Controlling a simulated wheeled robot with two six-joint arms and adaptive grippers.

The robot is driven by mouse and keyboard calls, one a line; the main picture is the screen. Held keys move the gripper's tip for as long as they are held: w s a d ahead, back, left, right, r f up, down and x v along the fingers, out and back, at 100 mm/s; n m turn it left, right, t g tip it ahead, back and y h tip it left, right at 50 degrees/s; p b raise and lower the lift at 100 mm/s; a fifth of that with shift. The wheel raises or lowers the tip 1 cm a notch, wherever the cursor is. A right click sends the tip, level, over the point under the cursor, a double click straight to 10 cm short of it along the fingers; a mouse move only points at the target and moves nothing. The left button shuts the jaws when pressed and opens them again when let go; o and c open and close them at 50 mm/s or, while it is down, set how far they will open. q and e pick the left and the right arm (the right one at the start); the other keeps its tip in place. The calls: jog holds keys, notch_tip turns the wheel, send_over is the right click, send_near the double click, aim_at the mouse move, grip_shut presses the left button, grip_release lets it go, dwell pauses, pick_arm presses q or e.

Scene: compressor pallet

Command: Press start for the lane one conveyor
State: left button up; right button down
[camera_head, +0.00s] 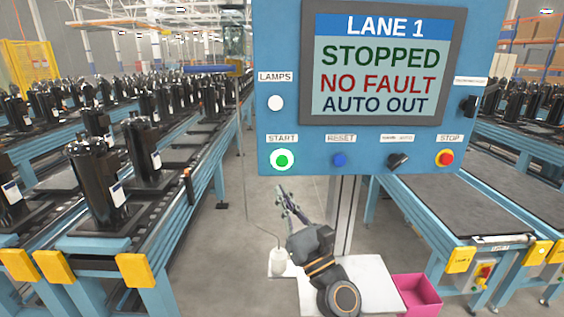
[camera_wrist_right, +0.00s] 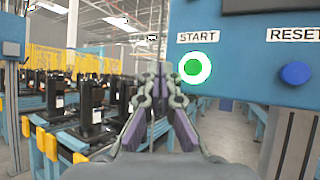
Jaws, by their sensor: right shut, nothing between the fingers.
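The lane one control panel (camera_head: 365,140) is blue, with a screen (camera_head: 378,65) reading LANE 1, STOPPED, NO FAULT, AUTO OUT. The green start button (camera_head: 282,160) in a white ring sits at its lower left under a START label. My right gripper (camera_head: 281,190) is shut and empty, below the start button in the head view. In the right wrist view the fingertips (camera_wrist_right: 160,70) show just left of the start button (camera_wrist_right: 195,68). I see no clear contact, and the depth gap is hard to tell. My left gripper is not in view.
Right of start are a blue reset button (camera_head: 339,160), a black selector (camera_head: 398,160) and a red stop button (camera_head: 445,158). A white lamp (camera_head: 276,103) is above. Conveyors with black compressors (camera_head: 95,180) stand left; an empty conveyor (camera_head: 455,205) and pink bin (camera_head: 416,294) are right.

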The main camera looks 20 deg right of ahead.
aim_at(282, 161)
jog(key=shift+s+d+r+m+t, duration=0.15)
jog(key=shift+s+r, duration=0.15)
jog(key=shift+r, duration=0.3)
jog(key=shift+s+a+r+m+t, duration=0.15)
jog(key=shift+s+r, duration=0.15)
jog(key=shift+r, duration=0.25)
jog(key=shift+w+d, duration=0.15)
jog(key=shift+w+d+b, duration=0.3)
jog(key=shift+w+d, duration=0.1)
jog(key=shift+w, duration=1)
jog(key=shift+w+d+b, duration=0.3)
jog(key=shift+w+d, duration=0.1)
jog(key=shift+w, duration=0.95)
jog(key=shift+w+d+b, duration=0.3)
jog(key=shift+w+d, duration=0.1)
jog(key=shift+w, duration=1)
jog(key=shift+w+d, duration=0.1)
jog(key=shift+w, duration=0.3)
